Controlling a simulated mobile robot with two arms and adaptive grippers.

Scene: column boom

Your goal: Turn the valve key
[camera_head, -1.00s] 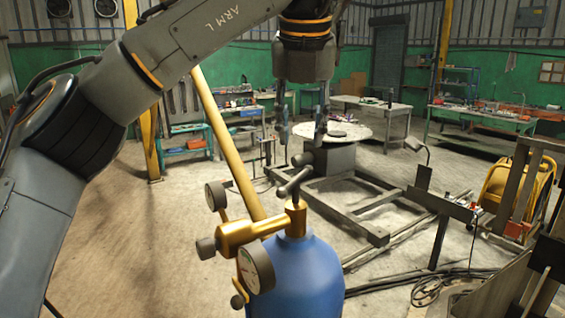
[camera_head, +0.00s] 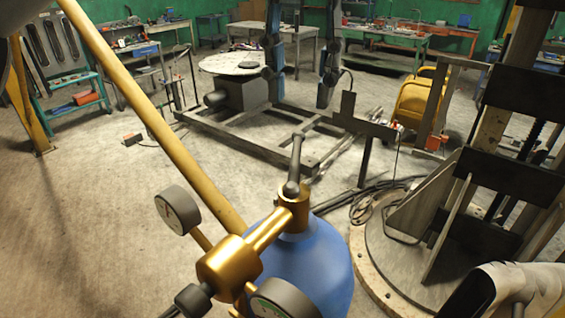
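The valve key (camera_head: 295,165) is a dark grey bar on a short stem, standing on top of the brass valve (camera_head: 268,230) of a blue gas cylinder (camera_head: 318,262). Its bar points up the picture, away from me. Two round gauges, one of them (camera_head: 178,210) on the left, sit on the brass fitting. My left gripper (camera_head: 300,90) comes down from the top edge, its two dark fingers spread wide with nothing between them. The fingertips appear above the key in the picture and apart from it. My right gripper is not in view.
A yellow pole (camera_head: 150,115) slants down behind the cylinder on the left. A steel frame (camera_head: 240,145) with a round-topped table (camera_head: 236,63) stands behind. A dark column structure (camera_head: 500,190) on a round base fills the right. Cables (camera_head: 385,195) lie on the floor.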

